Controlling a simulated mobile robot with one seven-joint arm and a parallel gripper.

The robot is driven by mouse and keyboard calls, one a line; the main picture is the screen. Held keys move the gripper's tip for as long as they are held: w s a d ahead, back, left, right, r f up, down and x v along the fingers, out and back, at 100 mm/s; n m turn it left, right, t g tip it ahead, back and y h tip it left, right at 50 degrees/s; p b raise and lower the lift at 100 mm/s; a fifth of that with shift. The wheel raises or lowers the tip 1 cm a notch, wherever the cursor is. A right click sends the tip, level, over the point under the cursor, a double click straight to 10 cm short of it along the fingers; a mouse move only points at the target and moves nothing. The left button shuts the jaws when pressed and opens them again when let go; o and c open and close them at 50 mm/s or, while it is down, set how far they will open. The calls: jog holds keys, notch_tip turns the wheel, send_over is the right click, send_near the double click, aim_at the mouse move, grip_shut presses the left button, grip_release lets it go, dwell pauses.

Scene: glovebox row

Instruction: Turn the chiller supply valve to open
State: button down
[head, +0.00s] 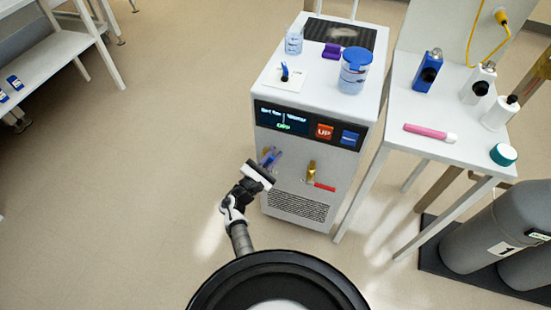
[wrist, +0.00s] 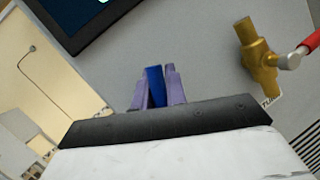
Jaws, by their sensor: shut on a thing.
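The chiller (head: 308,155) is a white cabinet with a dark display panel, standing on the floor. Its front carries two brass valves below the panel. The left valve's blue lever (wrist: 155,86) is between my gripper's two purple fingers in the wrist view. My gripper (head: 270,157) is at this left valve in the head view and is shut on the blue lever. The gripper hides most of that valve's body and its label. The right valve (head: 312,169) has a red lever (head: 325,187) and also shows in the wrist view (wrist: 258,55).
A jar (head: 354,70), a beaker (head: 294,40) and a purple item (head: 332,51) stand on the chiller's top. A white table (head: 437,148) with bottles is close on the right, with grey cylinders (head: 485,235) beyond.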

jog(key=shift+a+n, duration=0.2)
jog(key=shift+n, duration=0.2)
jog(key=c, duration=1.4)
grip_release()
jog(key=shift+c, duration=0.2)
jog(key=b+v, duration=0.3)
jog(key=v, duration=1)
jog(key=shift+s, duration=0.35)
jog(key=shift+a+f, duration=0.15)
